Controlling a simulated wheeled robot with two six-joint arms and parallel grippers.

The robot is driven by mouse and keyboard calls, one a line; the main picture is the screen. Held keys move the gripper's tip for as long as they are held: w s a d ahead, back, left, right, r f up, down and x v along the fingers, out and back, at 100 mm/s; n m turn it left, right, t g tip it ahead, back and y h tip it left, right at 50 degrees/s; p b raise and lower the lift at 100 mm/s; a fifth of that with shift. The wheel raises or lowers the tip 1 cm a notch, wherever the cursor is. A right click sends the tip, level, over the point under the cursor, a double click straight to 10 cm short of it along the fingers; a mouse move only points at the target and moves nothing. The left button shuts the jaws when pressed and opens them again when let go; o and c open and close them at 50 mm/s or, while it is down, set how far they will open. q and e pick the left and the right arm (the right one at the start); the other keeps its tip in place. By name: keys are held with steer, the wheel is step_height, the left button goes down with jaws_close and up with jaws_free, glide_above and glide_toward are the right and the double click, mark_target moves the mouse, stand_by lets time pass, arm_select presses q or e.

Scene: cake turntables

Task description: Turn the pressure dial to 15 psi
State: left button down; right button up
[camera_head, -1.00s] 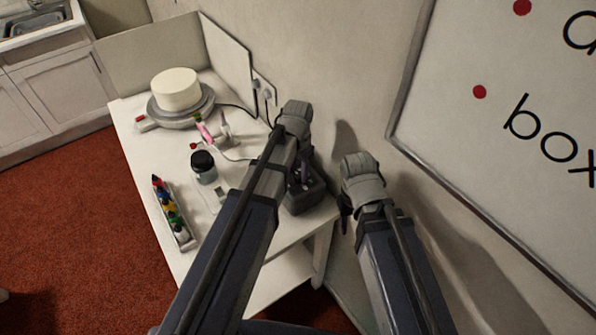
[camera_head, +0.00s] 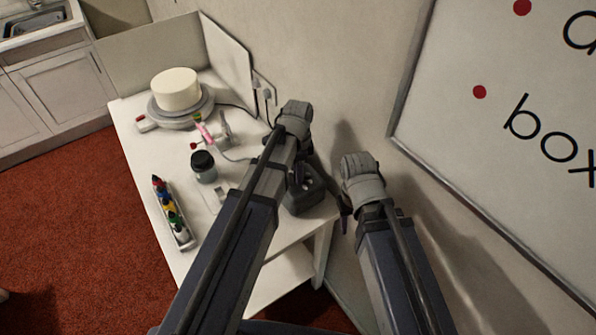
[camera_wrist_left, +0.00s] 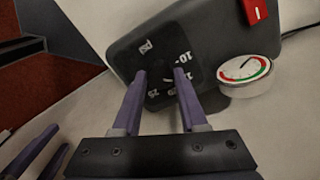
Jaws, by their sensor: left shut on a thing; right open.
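The dark compressor box (camera_head: 305,198) stands at the right end of the white table. In the left wrist view its face (camera_wrist_left: 125,48) carries a dark dial plate (camera_wrist_left: 158,98) with white numbers, among them 10. My left gripper (camera_wrist_left: 160,76) has its purple fingers on either side of the dark dial knob and is shut on it. The fingers hide part of the knob, and I cannot read its setting. A round gauge (camera_wrist_left: 248,75) with a red and green scale sits to the right. My right gripper (camera_head: 345,222) is open and empty, beside the box and off the table edge.
A white cake (camera_head: 176,88) stands on a turntable (camera_head: 180,117) at the far end. A pink airbrush (camera_head: 204,132), a dark-lidded jar (camera_head: 204,167) and a tray of colour bottles (camera_head: 184,240) lie nearer. The wall and whiteboard (camera_head: 500,130) are close on the right.

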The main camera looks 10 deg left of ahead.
arm_select(q)
steer(key=shift+m, duration=0.6)
steer(key=shift+c, duration=2.2)
jaws_free()
steer(key=shift+r, duration=0.15)
step_height(320, 180, up, 8)
steer(key=p, duration=0.8)
steer(key=shift+f, duration=0.2)
steer(key=shift+s+f, duration=0.1)
